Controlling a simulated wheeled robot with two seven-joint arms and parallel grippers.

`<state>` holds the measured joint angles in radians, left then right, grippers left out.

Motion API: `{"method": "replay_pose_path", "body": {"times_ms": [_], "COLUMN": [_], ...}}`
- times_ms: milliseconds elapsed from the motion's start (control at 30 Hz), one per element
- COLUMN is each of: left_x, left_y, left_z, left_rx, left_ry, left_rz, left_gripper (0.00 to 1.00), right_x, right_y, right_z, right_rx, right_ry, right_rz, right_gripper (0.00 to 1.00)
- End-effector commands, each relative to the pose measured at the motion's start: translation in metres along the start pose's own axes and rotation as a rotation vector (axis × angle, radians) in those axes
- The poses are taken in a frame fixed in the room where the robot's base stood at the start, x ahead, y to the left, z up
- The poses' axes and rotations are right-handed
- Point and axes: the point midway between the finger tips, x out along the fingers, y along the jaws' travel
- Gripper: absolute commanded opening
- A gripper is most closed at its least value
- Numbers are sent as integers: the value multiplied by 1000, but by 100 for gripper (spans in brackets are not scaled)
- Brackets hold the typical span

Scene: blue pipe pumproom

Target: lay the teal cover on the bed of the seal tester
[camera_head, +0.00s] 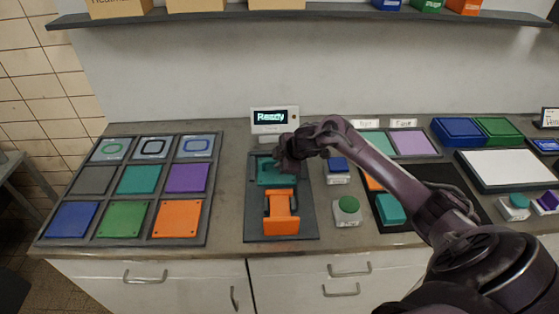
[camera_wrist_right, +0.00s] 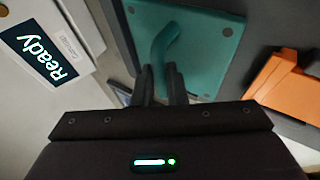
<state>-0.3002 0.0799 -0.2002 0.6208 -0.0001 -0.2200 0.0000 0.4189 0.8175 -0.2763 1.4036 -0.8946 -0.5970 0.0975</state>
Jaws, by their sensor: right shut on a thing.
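The teal cover (camera_head: 268,177) is a flat plate with a curved handle. It is over the rear part of the seal tester's dark bed (camera_head: 253,205), behind the orange clamp (camera_head: 281,212). My right gripper (camera_head: 286,166) is shut on the handle. In the right wrist view the fingers (camera_wrist_right: 160,85) close around the handle of the cover (camera_wrist_right: 215,60), with the orange clamp (camera_wrist_right: 282,85) at the right. I cannot tell whether the cover touches the bed. The tester's display (camera_head: 272,117) reads "Ready". My left gripper is not in view.
A tray of coloured plates (camera_head: 87,186) lies at the left, including another teal one (camera_head: 139,180). A black mat (camera_head: 440,178) lies under my right arm.

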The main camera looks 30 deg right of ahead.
Motion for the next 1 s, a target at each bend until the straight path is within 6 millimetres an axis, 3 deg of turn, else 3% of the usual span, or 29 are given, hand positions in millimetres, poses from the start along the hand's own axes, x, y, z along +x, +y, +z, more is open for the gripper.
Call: {"method": "replay_pose_path", "body": {"times_ms": [367, 400, 533, 833, 1000], "left_x": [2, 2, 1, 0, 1], "left_y": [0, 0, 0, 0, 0], "left_z": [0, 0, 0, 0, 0], "left_rx": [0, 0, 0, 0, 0], "left_ry": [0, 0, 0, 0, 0], "left_rz": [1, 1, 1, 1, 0], "left_gripper": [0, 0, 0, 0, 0], "right_x": [3, 3, 3, 1, -14], "right_y": [0, -2, -1, 0, 1], "right_z": [0, 1, 1, 0, 1], "right_rx": [0, 0, 0, 0, -2], "right_ry": [3, 1, 1, 1, 1], "right_rz": [4, 1, 1, 1, 3], "right_gripper": [0, 16, 33, 34, 34]}}
